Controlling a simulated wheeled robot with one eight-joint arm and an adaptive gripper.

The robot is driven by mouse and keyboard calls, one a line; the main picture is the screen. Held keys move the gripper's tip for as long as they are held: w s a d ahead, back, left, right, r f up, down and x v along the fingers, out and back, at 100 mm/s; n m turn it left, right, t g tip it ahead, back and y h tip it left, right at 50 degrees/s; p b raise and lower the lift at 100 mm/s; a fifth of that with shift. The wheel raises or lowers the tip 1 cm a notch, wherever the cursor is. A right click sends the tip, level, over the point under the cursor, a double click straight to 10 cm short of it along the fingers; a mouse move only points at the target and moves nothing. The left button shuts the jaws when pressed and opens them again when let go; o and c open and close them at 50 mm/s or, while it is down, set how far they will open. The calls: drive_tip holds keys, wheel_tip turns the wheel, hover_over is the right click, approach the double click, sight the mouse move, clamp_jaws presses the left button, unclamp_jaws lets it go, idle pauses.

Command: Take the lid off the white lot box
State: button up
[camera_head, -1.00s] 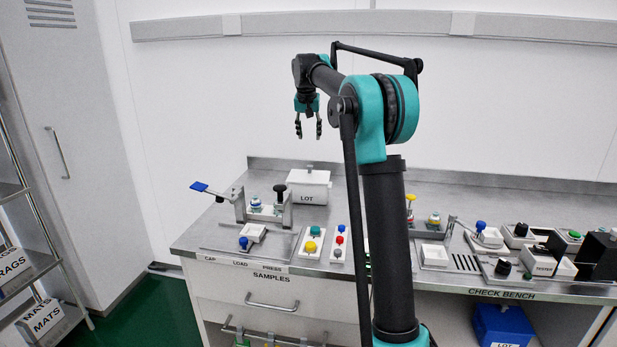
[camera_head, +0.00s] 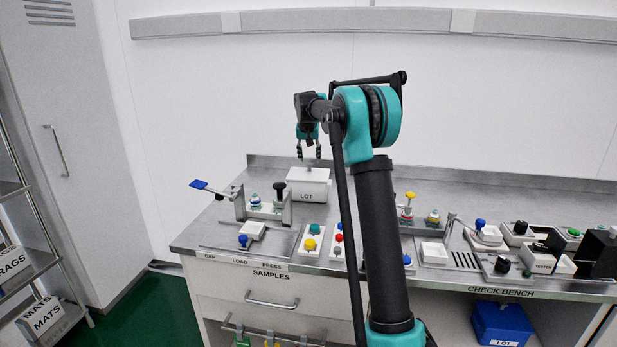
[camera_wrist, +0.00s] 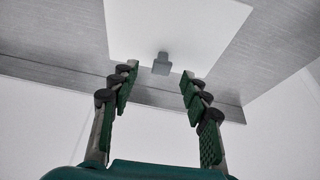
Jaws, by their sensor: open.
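The white lot box (camera_head: 309,193) stands at the back of the bench, with "LOT" on its front. Its white lid (camera_head: 297,173) is on top and carries a small grey knob. In the wrist view the lid (camera_wrist: 190,22) is a white plate, and its grey knob (camera_wrist: 161,64) lies ahead of the fingertips, between their lines. My gripper (camera_head: 309,155) is open and empty, pointing down just above the lid. In the wrist view my gripper (camera_wrist: 157,75) has its two fingers spread on either side of the knob. I cannot tell whether the fingers are level with the knob.
Left of the box stands a press fixture with a blue-handled lever (camera_head: 199,185) and a black knob (camera_head: 279,187). A button panel (camera_head: 312,240) lies in front. The check bench devices (camera_head: 487,235) are to the right. The back wall (camera_head: 220,100) is close behind the box.

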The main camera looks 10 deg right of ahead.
sight(309, 164)
drive_tip(key=x, duration=0.4)
drive_tip(key=shift+a+f, duration=0.15)
drive_tip(key=shift+f, duration=0.05)
clamp_jaws()
